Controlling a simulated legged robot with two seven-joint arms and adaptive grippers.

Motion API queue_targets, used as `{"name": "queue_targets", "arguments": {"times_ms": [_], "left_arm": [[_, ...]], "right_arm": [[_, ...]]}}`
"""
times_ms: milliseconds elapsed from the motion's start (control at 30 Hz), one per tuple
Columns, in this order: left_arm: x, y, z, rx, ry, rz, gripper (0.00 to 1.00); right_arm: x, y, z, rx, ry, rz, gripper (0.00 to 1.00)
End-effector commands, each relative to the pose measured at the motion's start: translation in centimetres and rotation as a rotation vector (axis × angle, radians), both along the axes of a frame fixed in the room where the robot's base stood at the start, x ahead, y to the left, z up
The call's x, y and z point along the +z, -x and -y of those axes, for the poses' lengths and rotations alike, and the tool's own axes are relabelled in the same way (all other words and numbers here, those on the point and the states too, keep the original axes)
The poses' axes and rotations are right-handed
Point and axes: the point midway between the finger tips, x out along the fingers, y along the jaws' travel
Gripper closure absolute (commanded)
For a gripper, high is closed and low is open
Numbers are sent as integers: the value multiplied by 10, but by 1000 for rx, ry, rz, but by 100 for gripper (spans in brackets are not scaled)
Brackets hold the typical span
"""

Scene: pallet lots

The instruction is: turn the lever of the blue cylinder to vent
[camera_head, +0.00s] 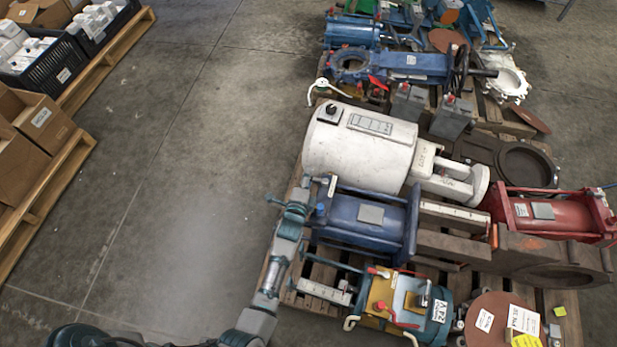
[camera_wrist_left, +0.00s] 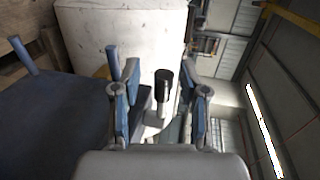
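The blue cylinder (camera_head: 365,218) lies on its side on the pallet, with a grey plate on its top. My left gripper (camera_head: 303,188) is at its left end, close to the white tank. In the left wrist view the fingers (camera_wrist_left: 162,105) are apart. A black-tipped grey post (camera_wrist_left: 162,88) shows between them, apart from both fingers; I cannot tell for certain whether it is the lever. A blue surface (camera_wrist_left: 60,120) fills the left of that view. The lever's position and any vent mark are too small to read. My right gripper is not in view.
A white tank (camera_head: 350,145) lies just behind the blue cylinder. A red cylinder (camera_head: 555,215) is to the right, and a yellow and teal unit (camera_head: 405,300) is in front. Cartons (camera_head: 40,120) and crates stand at the left. The floor (camera_head: 180,190) between is clear.

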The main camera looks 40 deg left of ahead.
Motion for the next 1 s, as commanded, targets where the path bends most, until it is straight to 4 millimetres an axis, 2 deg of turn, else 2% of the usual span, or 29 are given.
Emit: {"name": "queue_targets", "arguments": {"times_ms": [167, 400, 600, 1000], "left_arm": [[1, 5, 3, 0, -1, 0, 57], [8, 40, 22, 0, 0, -1, 57], [13, 61, 34, -1, -2, -2, 57], [14, 63, 36, 0, 0, -1, 57]], "right_arm": [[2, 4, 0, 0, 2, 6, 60], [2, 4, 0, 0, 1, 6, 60], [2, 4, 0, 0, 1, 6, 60], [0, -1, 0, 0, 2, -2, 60]]}}
